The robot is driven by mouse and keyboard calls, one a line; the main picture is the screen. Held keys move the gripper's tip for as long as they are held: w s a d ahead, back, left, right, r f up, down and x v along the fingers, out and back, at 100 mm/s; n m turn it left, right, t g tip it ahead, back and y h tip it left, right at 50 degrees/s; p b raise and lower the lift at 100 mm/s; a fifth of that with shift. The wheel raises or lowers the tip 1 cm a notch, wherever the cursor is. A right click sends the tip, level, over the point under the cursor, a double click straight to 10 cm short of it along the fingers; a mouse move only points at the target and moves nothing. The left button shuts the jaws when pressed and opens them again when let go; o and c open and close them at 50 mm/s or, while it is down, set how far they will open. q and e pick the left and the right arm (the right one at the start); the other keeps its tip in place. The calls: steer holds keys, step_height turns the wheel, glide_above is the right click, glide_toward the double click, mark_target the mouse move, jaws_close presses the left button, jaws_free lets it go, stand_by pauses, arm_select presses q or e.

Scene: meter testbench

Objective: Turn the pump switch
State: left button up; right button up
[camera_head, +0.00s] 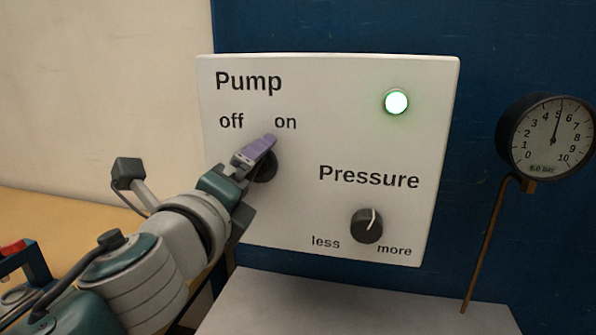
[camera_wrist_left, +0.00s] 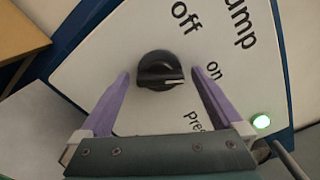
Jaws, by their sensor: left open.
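The pump switch is a round black knob (camera_wrist_left: 160,72) on the white panel, below the "off" and "on" labels. In the wrist view its white mark points toward "on". In the head view the knob (camera_head: 265,168) is mostly hidden behind my gripper. My left gripper (camera_head: 262,147) is at the knob with its purple fingers toward the panel. In the wrist view the left gripper (camera_wrist_left: 160,82) is open, one finger on each side of the knob, with visible gaps. My right gripper is not in view.
The white panel (camera_head: 310,100) also holds a lit green lamp (camera_head: 396,102) and a black pressure knob (camera_head: 367,225). A round gauge (camera_head: 547,137) on a copper pipe (camera_head: 485,245) stands at the right. A grey ledge (camera_head: 350,310) lies below the panel.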

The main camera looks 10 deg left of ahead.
arm_select(q)
steer(key=c, duration=1.3)
steer(key=n, duration=0.3)
steer(key=shift+b, duration=0.35)
steer(key=n, duration=0.2)
steer(key=shift+n, duration=0.4)
steer(key=n, duration=0.6)
